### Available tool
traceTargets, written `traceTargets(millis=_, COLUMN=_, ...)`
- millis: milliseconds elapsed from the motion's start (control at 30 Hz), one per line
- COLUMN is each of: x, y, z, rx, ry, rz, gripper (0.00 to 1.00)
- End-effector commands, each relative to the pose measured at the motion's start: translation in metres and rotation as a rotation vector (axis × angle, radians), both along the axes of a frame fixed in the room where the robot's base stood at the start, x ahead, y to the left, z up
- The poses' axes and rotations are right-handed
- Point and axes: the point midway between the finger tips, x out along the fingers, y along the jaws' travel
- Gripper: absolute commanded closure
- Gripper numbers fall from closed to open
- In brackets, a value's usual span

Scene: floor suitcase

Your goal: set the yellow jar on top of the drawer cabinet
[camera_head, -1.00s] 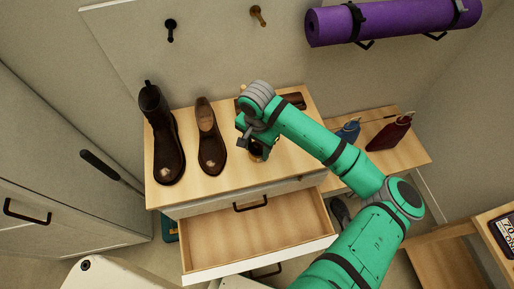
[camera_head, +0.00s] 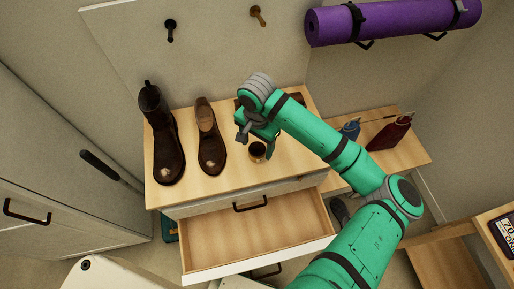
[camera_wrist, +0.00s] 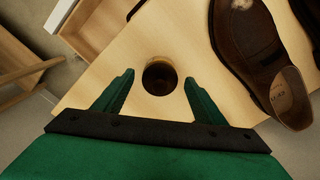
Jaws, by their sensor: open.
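A small round jar with a dark top (camera_head: 257,150) stands on top of the drawer cabinet (camera_head: 228,176), right of the brown shoes. In the wrist view the jar (camera_wrist: 160,77) appears as a dark round opening with a brownish-yellow rim on the wooden top (camera_wrist: 125,75). My gripper (camera_wrist: 158,92) is open, with its two fingers spread on either side of the jar in the picture and no visible contact. In the head view my gripper (camera_head: 256,140) is just above and behind the jar and partly hidden by my arm.
A tall boot (camera_head: 165,145) and a low shoe (camera_head: 210,145) stand left of the jar. The cabinet's top drawer (camera_head: 255,235) is pulled out and empty. A purple mat (camera_head: 390,20) hangs above.

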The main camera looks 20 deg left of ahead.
Motion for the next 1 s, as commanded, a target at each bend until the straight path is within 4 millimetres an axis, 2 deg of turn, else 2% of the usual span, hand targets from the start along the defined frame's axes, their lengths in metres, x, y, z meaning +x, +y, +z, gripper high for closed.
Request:
traceTargets(millis=200, x=0.000, y=0.001, z=0.046, rx=0.003, ry=-0.002, rz=0.003, gripper=0.35)
traceTargets(millis=433, x=0.001, y=0.001, z=0.082, rx=0.002, ry=-0.001, rz=0.001, gripper=0.35)
traceTargets(millis=633, x=0.000, y=0.000, z=0.095, rx=0.001, ry=0.000, rz=0.001, gripper=0.35)
traceTargets(millis=1000, x=0.000, y=0.000, z=0.096, rx=0.001, ry=0.000, rz=0.001, gripper=0.35)
